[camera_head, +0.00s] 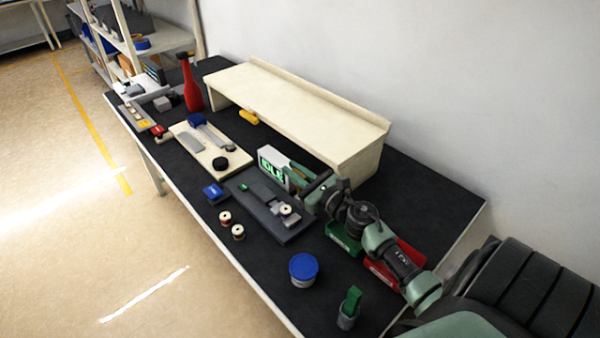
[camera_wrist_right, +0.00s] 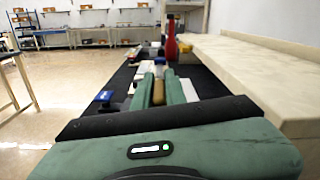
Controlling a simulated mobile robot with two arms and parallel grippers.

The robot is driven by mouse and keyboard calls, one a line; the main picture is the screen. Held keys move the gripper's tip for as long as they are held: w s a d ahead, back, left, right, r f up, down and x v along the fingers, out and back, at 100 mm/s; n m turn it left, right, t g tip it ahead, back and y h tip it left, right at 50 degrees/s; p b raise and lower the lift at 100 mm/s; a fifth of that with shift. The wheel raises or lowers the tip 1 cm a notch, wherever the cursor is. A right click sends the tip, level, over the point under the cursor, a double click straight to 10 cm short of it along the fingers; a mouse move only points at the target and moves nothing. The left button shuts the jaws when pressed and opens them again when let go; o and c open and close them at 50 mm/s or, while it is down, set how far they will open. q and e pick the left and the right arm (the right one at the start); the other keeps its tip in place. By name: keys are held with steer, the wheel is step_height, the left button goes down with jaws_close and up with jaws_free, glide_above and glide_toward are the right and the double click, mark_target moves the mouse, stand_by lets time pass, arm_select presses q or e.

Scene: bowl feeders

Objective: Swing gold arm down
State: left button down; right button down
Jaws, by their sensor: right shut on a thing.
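My right gripper (camera_head: 300,180) reaches in from the right in the head view, low over the far side of a dark grey fixture plate (camera_head: 287,238). In the right wrist view its green fingers (camera_wrist_right: 158,88) are closed around a gold-brown piece (camera_wrist_right: 158,95), which looks like the gold arm. In the head view the gripper hides that piece, so its angle cannot be told. The plate carries a grey block and a small pale round part (camera_head: 287,209) near its right end. My left gripper is not in view.
A sign reading IDLE (camera_head: 272,168) stands just behind the plate, close to the gripper. A cream shelf (camera_head: 300,112) runs along the back. A blue-lidded tub (camera_head: 304,267), spools (camera_head: 238,232), and green and red bins (camera_head: 343,238) are nearby. A red bottle (camera_head: 190,88) stands farther off.

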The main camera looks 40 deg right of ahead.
steer(key=shift+s+a+f+n+b, duration=0.15)
steer(key=shift+a+n+b, duration=0.15)
steer(key=shift+a+n, duration=0.2)
steer(key=shift+w+a+f+n+b, duration=0.15)
steer(key=shift+a+n+b, duration=0.1)
steer(key=shift+a+n, duration=0.25)
steer(key=shift+s, duration=0.1)
steer(key=c, duration=1.5)
jaws_free()
steer(key=shift+o, duration=0.2)
steer(key=s+b, duration=0.2)
steer(key=s, duration=0.5)
steer(key=shift+s+d, duration=0.35)
